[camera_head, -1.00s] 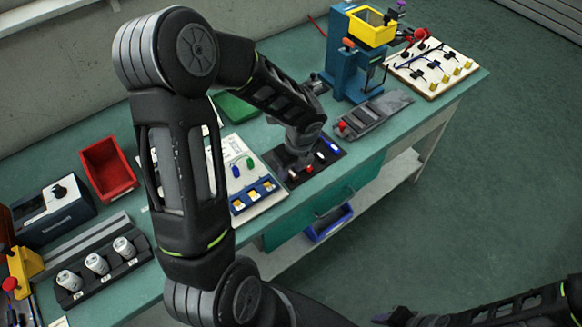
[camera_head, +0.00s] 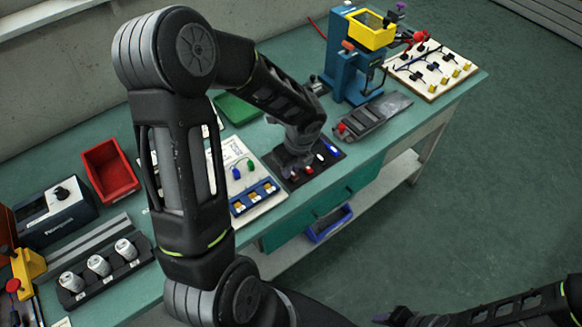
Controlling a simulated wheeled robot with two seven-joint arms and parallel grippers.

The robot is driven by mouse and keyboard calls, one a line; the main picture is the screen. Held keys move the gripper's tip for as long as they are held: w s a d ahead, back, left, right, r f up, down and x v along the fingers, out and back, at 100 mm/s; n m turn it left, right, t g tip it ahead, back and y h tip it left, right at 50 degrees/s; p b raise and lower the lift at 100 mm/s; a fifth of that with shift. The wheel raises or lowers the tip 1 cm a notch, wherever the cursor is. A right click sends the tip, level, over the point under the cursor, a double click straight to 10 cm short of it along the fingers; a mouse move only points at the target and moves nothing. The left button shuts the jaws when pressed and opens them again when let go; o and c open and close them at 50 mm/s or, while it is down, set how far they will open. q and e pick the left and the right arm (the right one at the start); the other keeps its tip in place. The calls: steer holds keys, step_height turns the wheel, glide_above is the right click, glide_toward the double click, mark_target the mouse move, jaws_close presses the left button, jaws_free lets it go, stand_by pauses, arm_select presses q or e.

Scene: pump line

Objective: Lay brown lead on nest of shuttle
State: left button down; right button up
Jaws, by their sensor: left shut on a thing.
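My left gripper (camera_head: 292,160) points down low over the black tray (camera_head: 327,164) near the middle of the bench. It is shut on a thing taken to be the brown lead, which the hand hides. Purple, red, white and blue pieces show on the tray around the fingers. The grey shuttle (camera_head: 377,114), a long sloped piece with a red knob at its left end, lies to the right of the tray. Nothing is seen lying on it, but its nest is too small to make out. My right gripper (camera_head: 395,319) is at the bottom edge, partly cut off, away from the bench.
A blue press (camera_head: 350,70) with a yellow bin (camera_head: 370,28) stands behind the shuttle. A board with leads (camera_head: 435,68) is at the far right. A white board (camera_head: 240,160) lies left of the tray. A red bin (camera_head: 110,170) is farther left.

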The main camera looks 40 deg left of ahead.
arm_select(q)
steer(key=shift+r+p, duration=2.05)
steer(key=shift+r, duration=0.4)
steer(key=shift+w, duration=0.1)
